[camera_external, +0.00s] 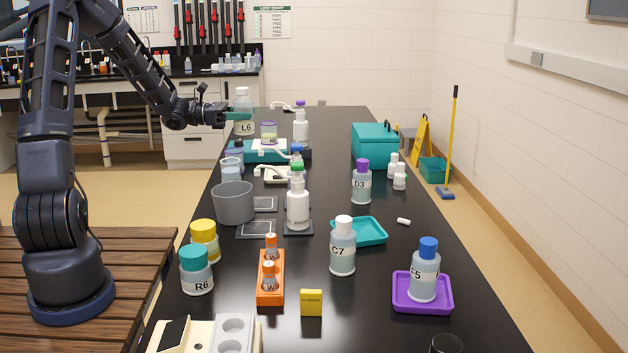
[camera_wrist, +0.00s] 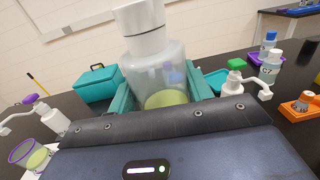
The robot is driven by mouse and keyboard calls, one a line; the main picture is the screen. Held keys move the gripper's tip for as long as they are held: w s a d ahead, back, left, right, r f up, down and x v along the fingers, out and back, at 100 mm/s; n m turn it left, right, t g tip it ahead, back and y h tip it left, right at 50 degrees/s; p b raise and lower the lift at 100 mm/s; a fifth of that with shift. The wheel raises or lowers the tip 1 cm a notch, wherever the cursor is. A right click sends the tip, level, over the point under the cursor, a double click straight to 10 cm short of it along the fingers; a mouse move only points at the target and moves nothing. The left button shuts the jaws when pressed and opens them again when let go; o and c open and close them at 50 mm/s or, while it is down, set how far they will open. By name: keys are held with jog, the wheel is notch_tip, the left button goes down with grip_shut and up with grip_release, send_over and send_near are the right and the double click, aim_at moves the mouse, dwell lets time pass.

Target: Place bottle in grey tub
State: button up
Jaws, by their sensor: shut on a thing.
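My gripper (camera_external: 238,116) is shut on a clear bottle (camera_external: 244,101) marked L6 with a white cap. It holds the bottle upright near the far left end of the bench; the gap beneath it is hard to judge. In the wrist view the bottle (camera_wrist: 157,62) sits between my teal fingers (camera_wrist: 163,88), with yellow-green showing low in it. The grey tub (camera_external: 233,204) stands on the bench's left side, nearer the camera than my gripper. I do not make out the tub in the wrist view.
A teal scale-like tray (camera_external: 237,151), a beaker (camera_external: 231,171) and white pump bottles (camera_external: 298,208) stand around the tub and beyond it. A teal box (camera_external: 375,146) is at right. Bottles R6 (camera_external: 196,277), C7 (camera_external: 342,250) and D3 (camera_external: 361,186) stand on the bench.

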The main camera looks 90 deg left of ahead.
jog(key=s+d+r+m+g+h, duration=0.1)
jog(key=s+d+r+m+h, duration=0.25)
jog(key=d+r+h, duration=0.4)
notch_tip(320, 180, down, 18)
jog(key=d+y, duration=0.1)
jog(key=y, duration=0.1)
jog(key=shift+w+d, duration=0.15)
dwell(0.6)
jog(key=shift+f, duration=0.65)
jog(key=o, duration=1)
jog(key=shift+r, duration=0.2)
